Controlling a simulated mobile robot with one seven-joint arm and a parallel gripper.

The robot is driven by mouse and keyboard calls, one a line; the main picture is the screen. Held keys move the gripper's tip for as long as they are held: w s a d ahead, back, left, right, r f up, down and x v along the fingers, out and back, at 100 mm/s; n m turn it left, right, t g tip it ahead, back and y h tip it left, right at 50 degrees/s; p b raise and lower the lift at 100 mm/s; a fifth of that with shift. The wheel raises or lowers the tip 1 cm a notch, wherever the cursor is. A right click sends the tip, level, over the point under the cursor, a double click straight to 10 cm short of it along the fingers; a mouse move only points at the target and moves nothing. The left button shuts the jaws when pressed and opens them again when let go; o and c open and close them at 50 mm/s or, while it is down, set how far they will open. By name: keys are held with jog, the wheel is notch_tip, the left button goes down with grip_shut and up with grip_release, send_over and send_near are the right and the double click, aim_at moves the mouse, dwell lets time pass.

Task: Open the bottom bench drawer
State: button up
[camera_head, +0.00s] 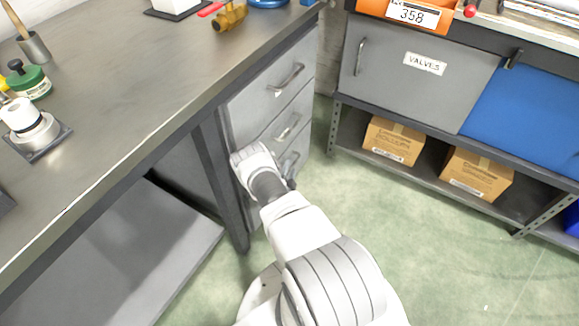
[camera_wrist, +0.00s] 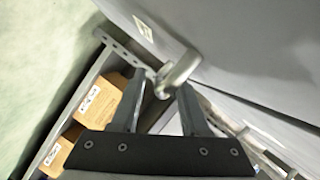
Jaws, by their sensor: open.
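The bench's grey drawer stack (camera_head: 250,107) has several bar handles one above another and looks closed. The lowest visible handle (camera_head: 291,163) is beside my wrist, and my arm hides much of the bottom drawer front. In the wrist view a grey metal handle (camera_wrist: 181,70) on a grey drawer front (camera_wrist: 245,50) lies at the fingertips of my gripper (camera_wrist: 163,84). The two dark fingers are apart, with the handle's near end between or just beyond their tips. I cannot tell whether they touch it. The head view hides the fingers behind my wrist.
The bench top (camera_head: 110,85) and its dark leg (camera_head: 222,180) are left of my arm. A shelf unit (camera_head: 430,180) with cardboard boxes (camera_head: 394,140) and a blue panel (camera_head: 525,115) stands at right. Green floor (camera_head: 420,250) between them is clear.

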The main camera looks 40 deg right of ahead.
dwell(0.3)
grip_shut()
dwell(1.3)
